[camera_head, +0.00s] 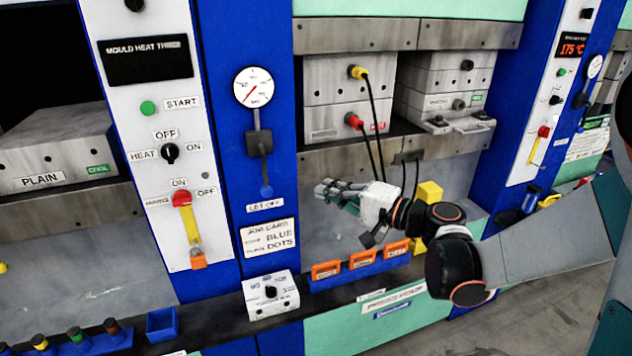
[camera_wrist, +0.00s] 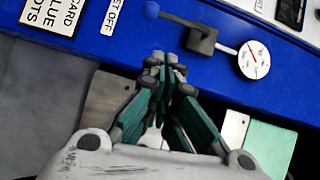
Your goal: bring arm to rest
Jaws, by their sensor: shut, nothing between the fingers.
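My gripper (camera_head: 335,190) is shut and empty in the head view. It hangs in the air in front of the middle press, below the grey mould blocks (camera_head: 345,95), and points left towards the blue panel. My arm reaches in from the right. In the wrist view my gripper (camera_wrist: 165,70) shows its fingertips together, in front of the blue panel (camera_wrist: 110,50). The let-off lever (camera_wrist: 200,40) and the gauge (camera_wrist: 254,60) are beyond the fingertips in that view. I cannot tell the exact gap to the panel, but no contact shows.
Black cables (camera_head: 372,120) with yellow and red plugs hang from the mould close behind my gripper. A yellow block (camera_head: 430,192) stands behind my wrist. Orange-handled items (camera_head: 362,259) sit in a blue rack below. A white control box (camera_head: 270,295) stands on the ledge.

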